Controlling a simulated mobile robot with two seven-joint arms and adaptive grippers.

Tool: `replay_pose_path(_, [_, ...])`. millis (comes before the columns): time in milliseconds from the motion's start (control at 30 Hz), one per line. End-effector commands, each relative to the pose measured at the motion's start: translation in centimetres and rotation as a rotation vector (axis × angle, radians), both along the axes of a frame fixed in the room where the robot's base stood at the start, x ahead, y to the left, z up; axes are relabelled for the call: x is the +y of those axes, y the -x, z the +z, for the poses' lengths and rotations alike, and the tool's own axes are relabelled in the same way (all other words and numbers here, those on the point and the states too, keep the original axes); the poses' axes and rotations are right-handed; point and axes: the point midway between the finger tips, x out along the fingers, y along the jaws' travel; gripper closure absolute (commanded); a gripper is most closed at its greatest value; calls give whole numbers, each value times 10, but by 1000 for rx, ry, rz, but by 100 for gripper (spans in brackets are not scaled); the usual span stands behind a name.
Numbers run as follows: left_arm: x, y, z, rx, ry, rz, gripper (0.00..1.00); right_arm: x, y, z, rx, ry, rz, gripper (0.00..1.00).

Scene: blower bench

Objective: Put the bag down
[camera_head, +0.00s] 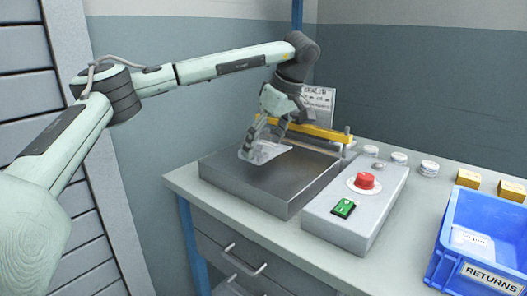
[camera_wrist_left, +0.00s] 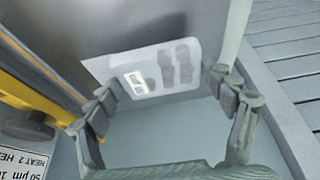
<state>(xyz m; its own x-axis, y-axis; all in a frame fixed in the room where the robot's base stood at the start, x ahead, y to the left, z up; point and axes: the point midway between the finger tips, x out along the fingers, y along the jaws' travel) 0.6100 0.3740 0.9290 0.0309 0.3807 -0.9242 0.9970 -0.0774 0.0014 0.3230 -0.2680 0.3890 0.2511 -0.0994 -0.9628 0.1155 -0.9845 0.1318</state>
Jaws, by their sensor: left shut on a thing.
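A translucent bag (camera_head: 263,152) with a white printed label and dark oblong shapes inside is over the dark metal plate (camera_head: 245,182) of the bench machine. My left gripper (camera_head: 263,131) reaches down from above and is shut on the bag. In the left wrist view the bag (camera_wrist_left: 172,72) lies between the two fingertips of my left gripper (camera_wrist_left: 160,90). I cannot tell whether the bag touches the plate. My right gripper is not in view.
A yellow bar (camera_head: 320,132) runs behind the plate. A grey control box (camera_head: 345,222) with a red button (camera_head: 364,180) and a green switch (camera_head: 343,208) stands right of it. A blue RETURNS bin (camera_head: 452,228) is at the far right. Yellow blocks (camera_head: 468,179) sit behind it.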

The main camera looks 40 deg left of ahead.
Motion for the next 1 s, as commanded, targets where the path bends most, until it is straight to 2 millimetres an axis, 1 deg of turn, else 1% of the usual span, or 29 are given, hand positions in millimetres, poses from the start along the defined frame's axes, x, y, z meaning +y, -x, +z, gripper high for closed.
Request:
replay_pose_path(33, [0, 1, -9, 3, 0, -1, 54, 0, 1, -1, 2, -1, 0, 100])
replay_pose_path(133, [0, 1, -20, 0, 0, -1, 54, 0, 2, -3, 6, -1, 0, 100])
replay_pose_path(500, [0, 0, -25, 0, 0, -1, 54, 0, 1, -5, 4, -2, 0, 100])
replay_pose_path(533, [0, 0, -24, 0, 0, -1, 14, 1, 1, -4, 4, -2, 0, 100])
replay_pose_path(633, [0, 0, -24, 0, 0, -1, 2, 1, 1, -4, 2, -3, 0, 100])
replay_pose_path(667, [0, 0, -24, 0, 0, -1, 0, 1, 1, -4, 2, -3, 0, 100])
replay_pose_path(1000, [0, 0, -23, -1, 0, -1, 0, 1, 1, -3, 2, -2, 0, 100])
